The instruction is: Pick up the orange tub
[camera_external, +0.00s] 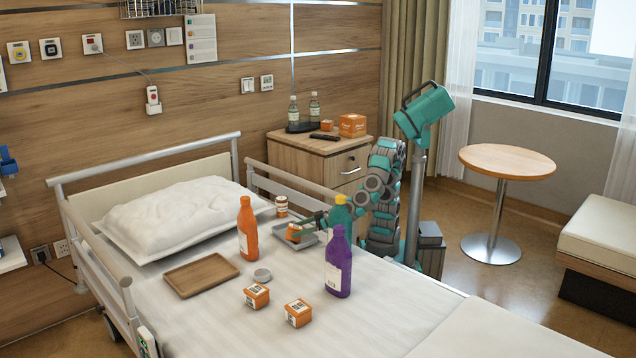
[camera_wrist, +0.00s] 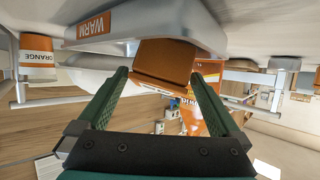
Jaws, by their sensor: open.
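A small tub with a label reading ORANGE (camera_wrist: 37,58) is at the left of the wrist view, outside my fingers. A small white-and-orange tub (camera_external: 281,206), likely the same one, stands on the bed near the pillow. My gripper (camera_wrist: 160,74) is open. An orange block-shaped item (camera_wrist: 165,62) shows between and beyond its fingertips; contact cannot be told. A grey tray marked WARM (camera_wrist: 100,28) is close to that item. In the external view the grey tray (camera_external: 314,239) holds a small orange item (camera_external: 293,233), and my gripper (camera_external: 308,221) reaches over it from the right.
An orange bottle (camera_external: 248,232) and a purple bottle (camera_external: 338,265) stand on either side of the grey tray. A wooden tray (camera_external: 202,274), a grey disc (camera_external: 262,275) and two orange boxes (camera_external: 257,296) (camera_external: 298,313) lie on the bed. The front sheet is clear.

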